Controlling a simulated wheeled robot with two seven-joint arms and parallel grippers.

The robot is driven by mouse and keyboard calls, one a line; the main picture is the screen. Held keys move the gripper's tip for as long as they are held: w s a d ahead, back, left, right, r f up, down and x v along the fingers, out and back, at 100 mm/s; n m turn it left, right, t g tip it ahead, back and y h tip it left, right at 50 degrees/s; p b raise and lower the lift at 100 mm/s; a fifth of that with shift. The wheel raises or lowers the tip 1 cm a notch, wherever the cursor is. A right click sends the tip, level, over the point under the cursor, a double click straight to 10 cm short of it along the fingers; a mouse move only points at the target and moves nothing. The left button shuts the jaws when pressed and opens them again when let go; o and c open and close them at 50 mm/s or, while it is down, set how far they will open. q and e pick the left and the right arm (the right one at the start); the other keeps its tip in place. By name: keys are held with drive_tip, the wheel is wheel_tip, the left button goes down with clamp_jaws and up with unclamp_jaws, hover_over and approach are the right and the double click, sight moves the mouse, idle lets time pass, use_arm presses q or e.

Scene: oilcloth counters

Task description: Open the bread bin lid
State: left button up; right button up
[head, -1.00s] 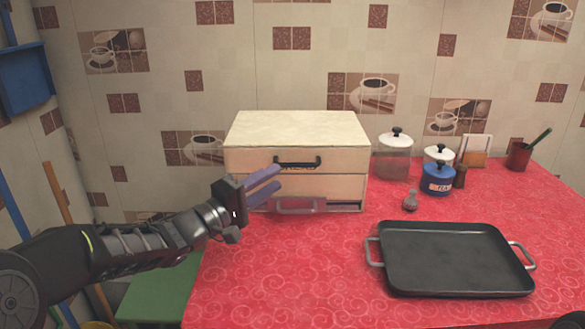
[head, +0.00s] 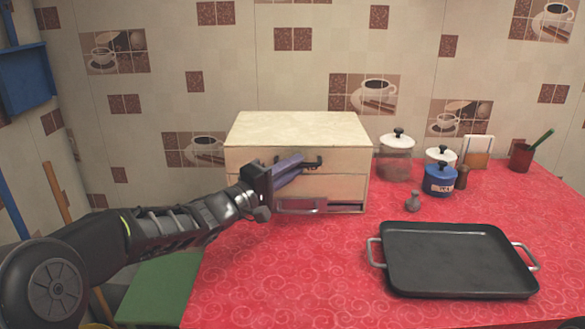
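The cream bread bin (head: 298,131) stands on the red counter against the tiled wall. Its front lid is down, with a dark handle (head: 313,163) across the front. A lower drawer front with a pale handle (head: 302,206) shows below it. My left gripper (head: 301,161) is in front of the lid, its purple fingers reaching the dark handle and covering its left part. The fingers look close together; I cannot tell whether they grip the handle. My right gripper is not in view.
A black tray (head: 455,258) with side handles lies at the front right of the red counter (head: 290,280). The counter before the bin is clear.

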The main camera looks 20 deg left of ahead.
use_arm(q)
clamp_jaws()
idle(0.8)
